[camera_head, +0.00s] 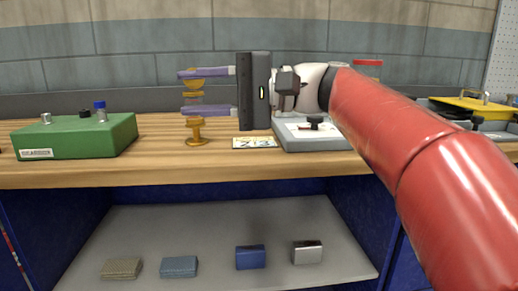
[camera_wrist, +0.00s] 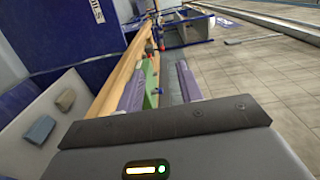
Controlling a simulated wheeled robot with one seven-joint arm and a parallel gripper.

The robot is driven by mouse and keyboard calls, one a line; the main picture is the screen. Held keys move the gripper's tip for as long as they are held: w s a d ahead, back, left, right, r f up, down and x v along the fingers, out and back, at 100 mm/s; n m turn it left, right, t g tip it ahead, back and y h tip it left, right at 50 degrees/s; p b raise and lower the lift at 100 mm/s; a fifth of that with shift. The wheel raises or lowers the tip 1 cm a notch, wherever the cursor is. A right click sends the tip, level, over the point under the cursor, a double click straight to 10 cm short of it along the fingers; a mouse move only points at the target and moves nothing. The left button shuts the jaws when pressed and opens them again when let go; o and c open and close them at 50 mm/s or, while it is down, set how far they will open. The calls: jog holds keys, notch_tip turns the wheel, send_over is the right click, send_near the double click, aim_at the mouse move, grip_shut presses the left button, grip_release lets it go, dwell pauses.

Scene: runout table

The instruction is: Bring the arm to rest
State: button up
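My gripper (camera_head: 187,92) is held above the bench, its dark body upright and its two purple fingers pointing left, one above the other. A wide gap shows between the fingers. In the wrist view my gripper (camera_wrist: 160,82) also shows its fingers apart, with nothing clearly held between them. My red arm reaches in from the right. A brass stand (camera_head: 196,137) is on the bench, and its upper part lines up with the fingers in the head view. The fingers partly cover it; I cannot tell any contact.
A green box (camera_head: 75,137) with knobs stands at left on the wooden bench (camera_head: 180,170). A number card (camera_head: 255,143) and a grey device (camera_head: 310,137) lie near my gripper. A yellow-topped item (camera_head: 472,106) is at right. Small blocks, including a blue one (camera_head: 251,257), sit on the lower shelf (camera_head: 215,220).

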jog(key=s+d+f+m+t+h, duration=0.25)
jog(key=d+f+h, duration=0.25)
jog(key=f, duration=0.5)
jog(key=s+d+f+m+t+h, duration=0.1)
jog(key=s+d+f+t+h, duration=0.2)
jog(key=f, duration=0.8)
jog(key=s+d+f+n+t+h, duration=0.1)
jog(key=s+d+f+h, duration=0.2)
jog(key=d+f+h, duration=0.2)
jog(key=s+d+f+n+t+h, duration=0.1)
jog(key=s+d+f+h, duration=0.3)
jog(key=d+f, duration=0.6)
jog(key=shift+d+f+h, duration=0.35)
jog(key=shift+d+h, duration=0.05)
jog(key=shift+d, duration=0.15)
jog(key=shift+a, duration=0.1)
